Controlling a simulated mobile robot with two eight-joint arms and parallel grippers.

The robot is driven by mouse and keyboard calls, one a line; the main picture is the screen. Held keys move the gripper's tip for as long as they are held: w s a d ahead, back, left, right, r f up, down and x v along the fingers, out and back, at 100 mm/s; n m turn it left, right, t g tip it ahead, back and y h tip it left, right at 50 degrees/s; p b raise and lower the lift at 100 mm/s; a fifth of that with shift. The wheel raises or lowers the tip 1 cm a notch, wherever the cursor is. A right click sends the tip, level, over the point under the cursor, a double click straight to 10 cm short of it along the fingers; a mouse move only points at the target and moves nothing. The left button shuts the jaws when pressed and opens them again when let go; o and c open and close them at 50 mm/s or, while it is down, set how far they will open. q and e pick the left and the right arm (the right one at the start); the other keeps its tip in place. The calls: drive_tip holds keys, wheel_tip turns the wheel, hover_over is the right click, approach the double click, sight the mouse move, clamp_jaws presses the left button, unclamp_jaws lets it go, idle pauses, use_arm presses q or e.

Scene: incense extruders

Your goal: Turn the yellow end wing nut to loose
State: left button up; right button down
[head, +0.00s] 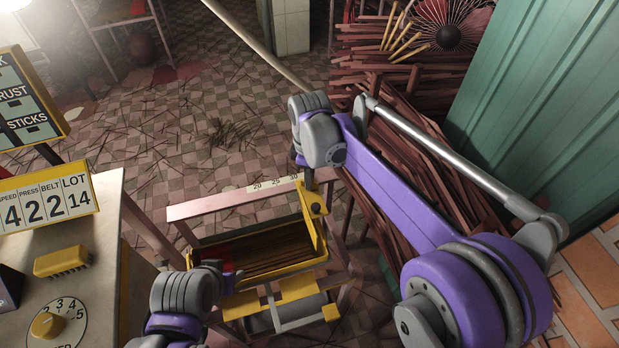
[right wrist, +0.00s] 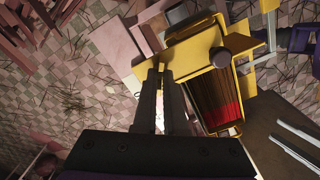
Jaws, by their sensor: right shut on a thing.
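The yellow end (head: 313,205) is the upright plate at the far right of the yellow tray (head: 272,268), with a dark round knob (right wrist: 220,57) on its face. My right gripper (head: 307,180) is at the top of this end. In the right wrist view its two dark fingers (right wrist: 164,72) are nearly together at the plate's edge, shut on a small part there, apparently the wing nut, which the fingers mostly hide. My left gripper (head: 226,280) is at the tray's near left side, largely hidden behind its own wrist; its jaws cannot be made out.
Brown sticks lie in the tray, with a red part (right wrist: 226,113) at one end. A pink ruler bar (head: 235,198) runs behind it. A counter (head: 105,270) with a dial (head: 57,325) stands at left. Bundles of sticks (head: 430,165) lie behind my right arm.

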drive_tip(key=shift+n, duration=0.3)
drive_tip(key=c, duration=1)
unclamp_jaws()
wheel_tip(320, 180, up, 11)
drive_tip(key=shift+f+p, duration=0.1)
drive_tip(key=shift+p, duration=0.3)
drive_tip(key=s+d+m+t+p, duration=0.2)
drive_tip(key=s+d+m+t, duration=0.1)
drive_tip(key=s+d+m, duration=0.65)
drive_tip(key=s+d+f+m, duration=0.2)
drive_tip(key=s+f, duration=0.1)
drive_tip(key=s, duration=0.1)
drive_tip(key=s+d+f+m+t, duration=0.1)
drive_tip(key=s+d+f+m, duration=0.1)
drive_tip(key=s+d, duration=0.1)
drive_tip(key=s+d+f+m+t+p, duration=0.1)
drive_tip(key=s+d+f+m, duration=0.1)
drive_tip(key=s, duration=0.4)
drive_tip(key=shift+d+f, duration=0.65)
drive_tip(key=shift+f, duration=0.2)
